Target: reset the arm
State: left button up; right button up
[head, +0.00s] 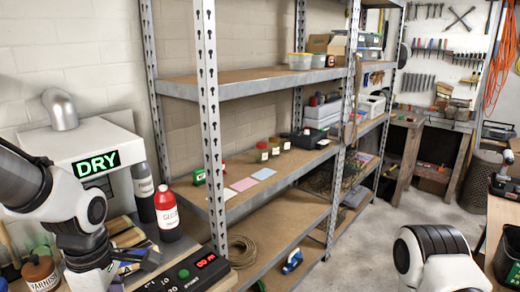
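My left arm (75,212) comes in from the left edge and bends down past the bottom edge, in front of the left bench. Its gripper is not in view. My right arm (436,258) shows only as a white and black joint at the bottom right, above the floor. Its gripper is also out of view. No wrist view is given, so I cannot see whether either gripper holds anything.
A machine with a green DRY sign (96,163), a red bottle (167,214), a grey bottle (143,192) and a black control box (180,275) stand close to my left arm. A metal shelf (240,88) fills the middle. The concrete floor (365,250) is clear.

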pick_arm(q)
jog(key=s+f+m+g, duration=0.25)
jog(key=s+f, duration=0.45)
jog(key=f, duration=0.4)
jog(key=s+d+f+m+g, duration=0.1)
jog(key=s+f+m+g, duration=0.15)
jog(key=s+f, duration=0.65)
jog(key=s+f+m+g, duration=0.1)
jog(key=s+f+m, duration=0.35)
jog(key=f, duration=0.85)
jog(key=w+f+m+t, duration=0.2)
jog(key=w+m+t, duration=0.4)
jog(key=m, duration=0.3)
jog(key=shift+a+f, duration=0.15)
jog(key=shift+f, duration=0.25)
